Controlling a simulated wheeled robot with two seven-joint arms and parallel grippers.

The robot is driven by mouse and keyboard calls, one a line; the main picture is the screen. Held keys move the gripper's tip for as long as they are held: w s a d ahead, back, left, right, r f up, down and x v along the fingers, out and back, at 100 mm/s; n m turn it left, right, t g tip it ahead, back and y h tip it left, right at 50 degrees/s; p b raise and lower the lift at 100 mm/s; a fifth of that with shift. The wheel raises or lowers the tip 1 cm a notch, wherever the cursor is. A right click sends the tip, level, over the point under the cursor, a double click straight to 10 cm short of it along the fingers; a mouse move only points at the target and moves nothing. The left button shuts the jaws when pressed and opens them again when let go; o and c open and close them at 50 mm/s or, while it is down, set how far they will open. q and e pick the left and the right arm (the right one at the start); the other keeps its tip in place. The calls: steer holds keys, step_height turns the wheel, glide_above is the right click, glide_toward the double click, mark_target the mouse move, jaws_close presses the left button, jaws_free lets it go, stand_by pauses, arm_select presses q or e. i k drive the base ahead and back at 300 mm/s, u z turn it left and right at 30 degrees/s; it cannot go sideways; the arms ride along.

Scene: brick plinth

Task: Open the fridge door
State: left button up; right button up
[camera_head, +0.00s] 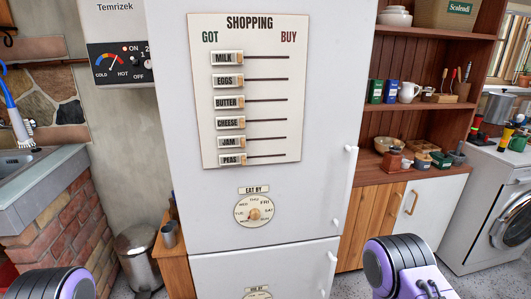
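The white fridge (170,100) stands upright in the middle and fills the centre of the view. Its large upper door (325,60) looks shut, with a seam above the lower door (215,275). A slim white handle (351,149) runs along the right edge of the upper door, and its lower end is near the seam. The lower door's handle (332,257) is also at the right edge. A shopping board and a round dial are on the upper door. Neither gripper shows; only parts of my two arms appear at the bottom left and bottom right corners.
A wooden shelf unit (420,110) with jars and mugs stands right of the fridge, then a washing machine (490,210). A small wooden cabinet (174,262) and a metal bin (138,258) are at the left, beside a brick plinth with a sink (45,185).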

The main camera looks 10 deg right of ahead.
mark_target(305, 67)
steer(key=k, duration=0.5)
steer(key=u, duration=0.7)
steer(key=i, duration=0.8)
steer(key=z, duration=2.9)
